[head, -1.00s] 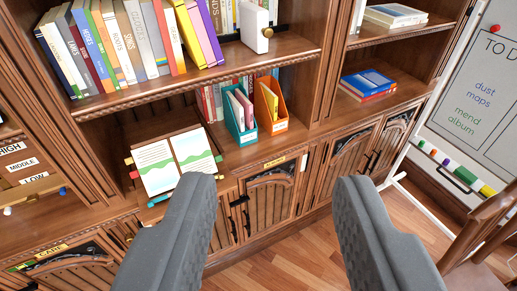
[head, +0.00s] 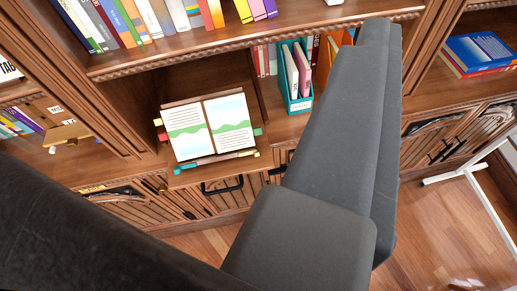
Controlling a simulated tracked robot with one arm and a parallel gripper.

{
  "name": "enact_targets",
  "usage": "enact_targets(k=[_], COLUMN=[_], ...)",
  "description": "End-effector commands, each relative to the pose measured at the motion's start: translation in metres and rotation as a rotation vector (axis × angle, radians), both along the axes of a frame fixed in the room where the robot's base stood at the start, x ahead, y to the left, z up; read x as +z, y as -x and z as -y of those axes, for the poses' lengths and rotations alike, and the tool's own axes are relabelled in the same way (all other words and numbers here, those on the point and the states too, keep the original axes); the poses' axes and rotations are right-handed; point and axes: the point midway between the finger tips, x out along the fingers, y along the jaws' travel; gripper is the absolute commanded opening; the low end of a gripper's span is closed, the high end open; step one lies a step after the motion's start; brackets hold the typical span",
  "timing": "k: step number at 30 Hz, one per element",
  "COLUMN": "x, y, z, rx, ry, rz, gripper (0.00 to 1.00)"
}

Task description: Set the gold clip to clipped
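I cannot make out a gold clip for certain in the head view. An open book (head: 208,125) with green-wave pages rests on a tilted stand, with small coloured tabs at both sides and a teal-ended stick (head: 190,168) along its lower edge. Long smooth grey parts of mine cross the middle and right of the view, and a dark part of mine fills the lower left. My gripper's two fingertips cannot be told apart there, so its opening is unclear. These parts hide the shelf and cabinet fronts right of the book.
A teal file holder (head: 297,78) stands right of the book, with an orange one (head: 340,42) partly hidden beside it. Books line the upper shelf. A blue book (head: 480,47) lies on the right shelf. Wooden floor (head: 440,215) shows at lower right, with a white stand leg (head: 465,168).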

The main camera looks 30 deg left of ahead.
Motion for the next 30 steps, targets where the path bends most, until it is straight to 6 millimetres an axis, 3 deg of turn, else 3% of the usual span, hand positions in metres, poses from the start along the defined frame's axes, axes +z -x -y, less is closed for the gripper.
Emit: enact_targets(k=[4,8,12,18,23,27,30], x=[-0.009,-0.040,-0.093,-0.189,-0.280,-0.354,-0.392], y=[-0.016,-0.056,-0.108,-0.161,-0.176,-0.167,-0.155], z=[-0.007,-0.024,-0.054,-0.092,-0.116,-0.133,-0.141], rx=[0.021,0.058,0.039,-0.181,-0.529,-0.887,-1.105], ry=[-0.094,-0.375,-0.835,-1.495,-1.945,-2.212,-2.323], rz=[-0.024,-0.101,-0.247,-0.492,-0.658,-0.735,-0.749], gripper=[0.38,0.38,0.38,0.38,0.38,0.38,0.38])
